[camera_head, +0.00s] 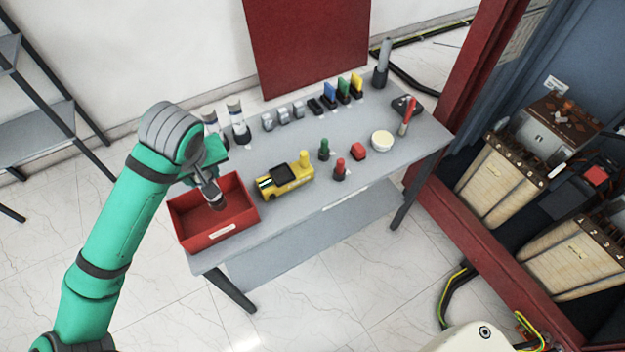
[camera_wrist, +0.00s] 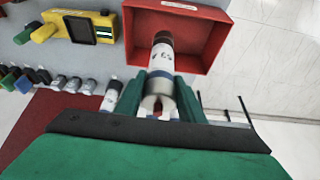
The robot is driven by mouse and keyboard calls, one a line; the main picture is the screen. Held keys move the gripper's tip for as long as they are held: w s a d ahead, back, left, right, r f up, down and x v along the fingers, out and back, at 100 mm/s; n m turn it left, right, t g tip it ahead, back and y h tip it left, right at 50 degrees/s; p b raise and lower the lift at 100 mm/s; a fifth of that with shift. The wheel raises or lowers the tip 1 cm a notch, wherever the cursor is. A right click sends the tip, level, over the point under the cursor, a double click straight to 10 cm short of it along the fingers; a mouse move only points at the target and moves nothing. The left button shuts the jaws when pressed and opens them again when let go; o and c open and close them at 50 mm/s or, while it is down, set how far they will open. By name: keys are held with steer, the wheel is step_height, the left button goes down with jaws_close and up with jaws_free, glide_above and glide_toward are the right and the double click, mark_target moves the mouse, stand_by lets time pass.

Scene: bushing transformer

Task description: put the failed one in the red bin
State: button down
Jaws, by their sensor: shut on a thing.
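My gripper (camera_wrist: 160,100) is shut on a grey and white cylinder with a dark end (camera_wrist: 161,58). In the head view the held cylinder (camera_head: 213,194) hangs tilted over the red bin (camera_head: 247,222), with its dark end toward the bin's inside. The red bin also shows in the wrist view (camera_wrist: 212,62), just beyond the cylinder's end. I cannot tell whether the cylinder touches the bin floor. A similar cylinder (camera_head: 238,124) stands on the table behind the bin, and another (camera_head: 210,122) stands beside it, partly hidden by my arm.
The grey table (camera_head: 300,210) holds a yellow meter (camera_head: 285,180) right of the bin. Green and red pieces (camera_head: 340,168), a white round item (camera_head: 382,140) and a row of small grey, blue and yellow parts (camera_head: 298,108) stand further right. A red-framed cabinet stands at right.

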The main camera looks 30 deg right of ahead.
steer(key=shift+w+a+f, duration=0.1)
steer(key=shift+a+f, duration=0.05)
steer(key=shift+f, duration=0.3)
steer(key=c, duration=1.1)
jaws_free()
steer(key=v, duration=1)
steer(key=shift+r, duration=0.35)
